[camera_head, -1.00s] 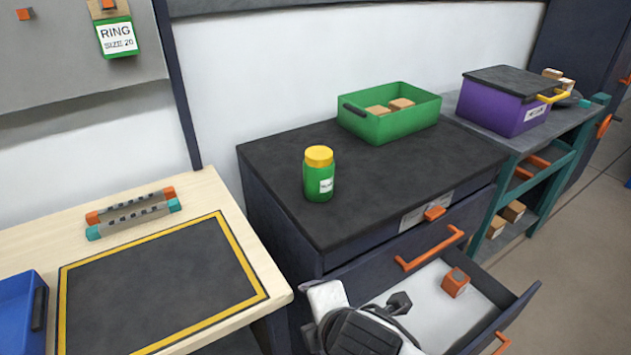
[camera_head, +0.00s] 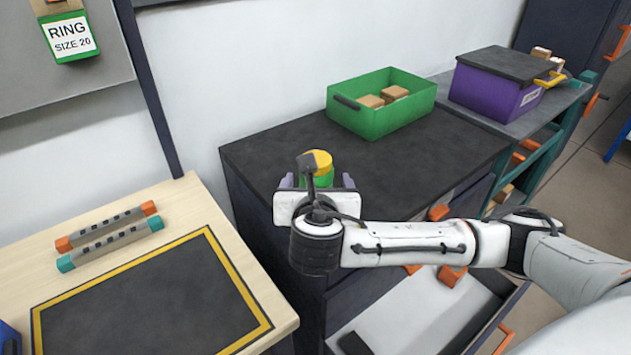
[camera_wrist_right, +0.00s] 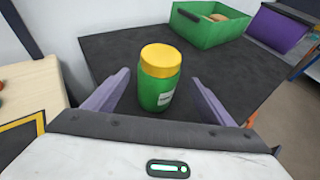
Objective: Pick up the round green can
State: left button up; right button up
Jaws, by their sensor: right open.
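The round green can (camera_head: 318,175) has a yellow lid and stands upright on the dark top of the drawer cabinet. In the head view its lower part is hidden behind my right gripper (camera_head: 318,181). In the right wrist view the can (camera_wrist_right: 160,85) shows whole, with a white label at its right side. My right gripper (camera_wrist_right: 160,100) is open, with one purple finger on each side of the can. Gaps show between the fingers and the can, so it is not gripped. My left gripper is not in view.
A green bin (camera_head: 380,122) with several brown boxes stands behind on the cabinet top (camera_head: 270,150). A purple lidded box (camera_head: 495,95) is farther right. Below, an open drawer (camera_head: 420,320) holds an orange block (camera_head: 452,276). A wooden table (camera_head: 190,205) is at left.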

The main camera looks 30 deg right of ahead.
jog(key=x, duration=0.5)
jog(key=shift+a+f, duration=0.15)
jog(key=shift+f, duration=0.1)
jog(key=shift+w+r, duration=0.1)
jog(key=c, duration=1.5)
